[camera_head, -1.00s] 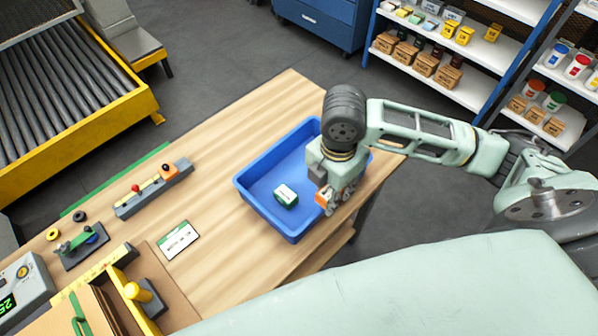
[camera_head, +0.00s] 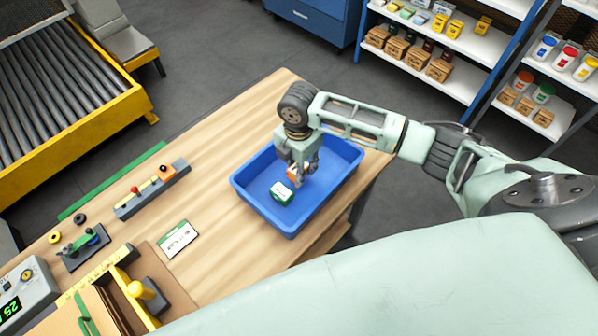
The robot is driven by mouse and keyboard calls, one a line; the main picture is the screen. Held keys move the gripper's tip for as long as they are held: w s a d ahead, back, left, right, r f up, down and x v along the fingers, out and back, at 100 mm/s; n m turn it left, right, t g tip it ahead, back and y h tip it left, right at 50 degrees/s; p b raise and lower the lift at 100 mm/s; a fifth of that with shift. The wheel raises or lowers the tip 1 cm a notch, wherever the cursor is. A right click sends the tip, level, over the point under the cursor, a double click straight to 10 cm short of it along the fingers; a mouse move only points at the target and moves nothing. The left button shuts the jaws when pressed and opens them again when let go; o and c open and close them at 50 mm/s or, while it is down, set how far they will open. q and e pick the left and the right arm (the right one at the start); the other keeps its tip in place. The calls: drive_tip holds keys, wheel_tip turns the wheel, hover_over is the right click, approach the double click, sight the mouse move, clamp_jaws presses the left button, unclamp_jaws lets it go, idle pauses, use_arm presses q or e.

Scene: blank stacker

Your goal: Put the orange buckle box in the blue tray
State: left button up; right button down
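The blue tray (camera_head: 246,196) sits on the wooden table near its far right corner. A small green and white box (camera_head: 282,193) lies inside it. My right gripper (camera_head: 300,176) points down over the inside of the tray, just behind the green and white box. It is shut on the orange buckle box (camera_head: 295,174), which is partly hidden by the fingers. I cannot tell whether the orange box touches the tray floor. My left gripper is out of view.
On the table's left are a grey fixture with a red knob (camera_head: 136,191), a white card (camera_head: 177,239), a green clamp (camera_head: 77,242) and a digital device (camera_head: 24,295). Bare wood lies between the card and tray. Shelves (camera_head: 425,78) stand behind.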

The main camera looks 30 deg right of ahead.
wheel_tip(320, 180, down, 2)
drive_tip(key=shift+s+f+p, duration=0.1)
drive_tip(key=shift+f+p, duration=0.15)
drive_tip(key=shift+p, duration=0.15)
drive_tip(key=shift+f, duration=0.4)
drive_tip(key=shift+f, duration=0.15)
drive_tip(key=c, duration=1.3)
unclamp_jaws()
wheel_tip(320, 180, up, 12)
drive_tip(key=shift+r+b, duration=0.2)
drive_tip(key=shift+b, duration=0.75)
